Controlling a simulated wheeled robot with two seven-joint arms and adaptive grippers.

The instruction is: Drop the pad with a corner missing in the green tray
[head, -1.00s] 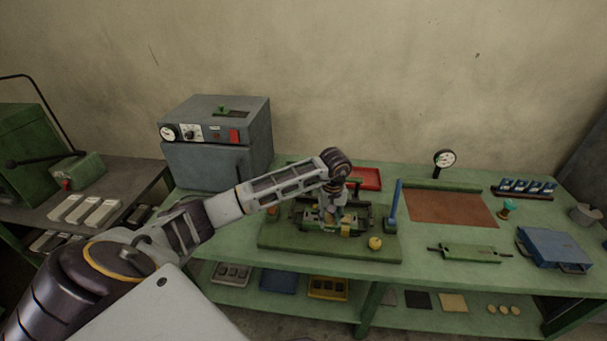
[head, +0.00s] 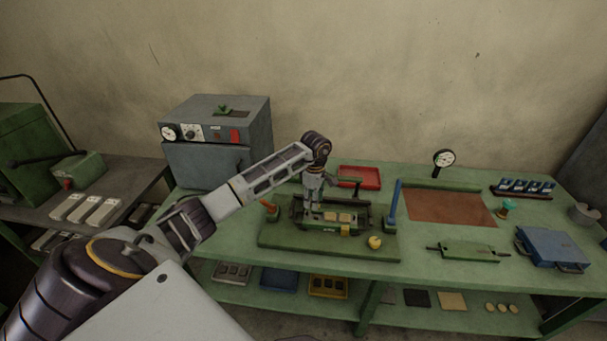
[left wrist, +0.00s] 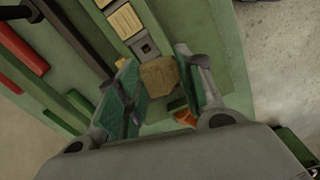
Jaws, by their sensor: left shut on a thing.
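My left gripper (head: 312,207) is over the left part of a fixture on the green bench. In the left wrist view its two fingers (left wrist: 163,88) are shut on a tan pad (left wrist: 158,76). The pad's outline looks cut at the corners, but fingers hide part of its edges. More tan pads (left wrist: 125,20) lie in a row in the fixture (head: 340,217), with a grey empty slot (left wrist: 145,48) between them and the held pad. I cannot tell how far above the fixture the held pad is. I cannot pick out a separate green tray with certainty. My right gripper is not in view.
A red tray (head: 360,177) lies behind the fixture. A grey oven (head: 217,145) stands at the left. Blue and yellow trays (head: 328,285) sit on the lower shelf.

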